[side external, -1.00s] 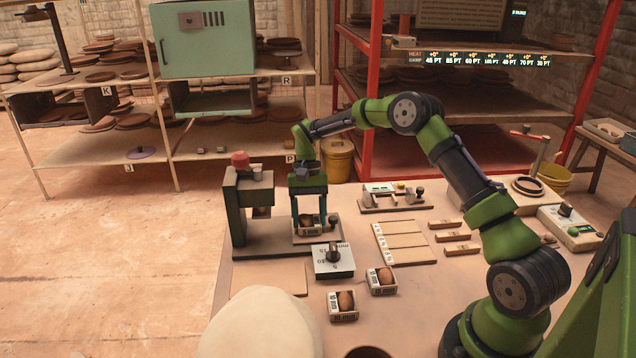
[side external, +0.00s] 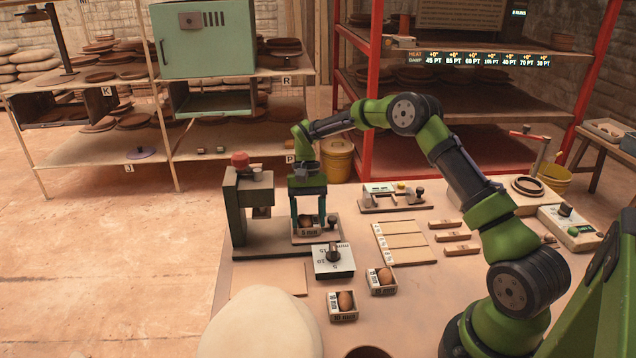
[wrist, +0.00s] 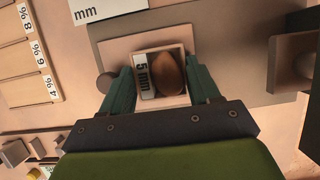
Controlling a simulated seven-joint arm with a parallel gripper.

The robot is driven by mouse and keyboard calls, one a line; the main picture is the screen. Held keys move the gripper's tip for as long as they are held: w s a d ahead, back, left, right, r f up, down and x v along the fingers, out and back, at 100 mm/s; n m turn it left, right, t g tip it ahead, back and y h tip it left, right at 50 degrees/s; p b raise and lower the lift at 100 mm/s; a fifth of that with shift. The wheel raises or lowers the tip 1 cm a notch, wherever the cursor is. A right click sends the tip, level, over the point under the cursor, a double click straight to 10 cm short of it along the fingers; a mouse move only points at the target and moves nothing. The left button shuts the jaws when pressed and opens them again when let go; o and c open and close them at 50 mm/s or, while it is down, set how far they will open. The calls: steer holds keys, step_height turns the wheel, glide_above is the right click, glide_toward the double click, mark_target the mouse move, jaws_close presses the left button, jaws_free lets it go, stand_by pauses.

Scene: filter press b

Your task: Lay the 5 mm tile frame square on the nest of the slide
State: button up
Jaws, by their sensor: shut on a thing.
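The 5 mm tile frame (side external: 308,233) is a small pale open box with a "5 mm" label and a brown rounded lump in it. My gripper (side external: 309,224) points down and is shut on it, one finger at each side. In the wrist view the frame (wrist: 147,91) sits between the green fingers (wrist: 162,88), looking square to the pale plate of the slide (wrist: 110,52) under it. The slide (side external: 325,240) lies in front of the press (side external: 240,210). The frame is at or just above the nest; I cannot tell if it touches. The nest is mostly hidden beneath it.
A dial box marked in mm (side external: 333,262) stands close in front of the slide. Two other labelled frames (side external: 381,288) (side external: 342,315) with lumps sit nearer the camera. A slatted board (side external: 403,240) lies to the right. A flat board (side external: 268,279) lies front left.

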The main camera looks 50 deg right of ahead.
steer(key=shift+s+d+f, duration=0.2)
steer(key=shift+s+f, duration=0.05)
steer(key=shift+f, duration=0.3)
steer(key=o, duration=1.3)
steer(key=shift+c, duration=0.2)
steer(key=shift+d, duration=0.15)
steer(key=w+a+v, duration=0.1)
steer(key=v, duration=1.2)
steer(key=s+a+r+n+t, duration=0.1)
steer(key=s+a+r+t, duration=0.2)
steer(key=s, duration=0.6)
steer(key=s+a+r+n+t, duration=0.2)
steer(key=s+a, duration=0.4)
steer(key=s, duration=0.3)
steer(key=s+a+r+n+t+h, duration=0.1)
steer(key=s+a+r+t, duration=0.4)
steer(key=s, duration=0.5)
steer(key=shift+s+a+r+n, duration=0.1)
steer(key=shift+a+r+n, duration=0.15)
steer(key=shift+n, duration=0.25)
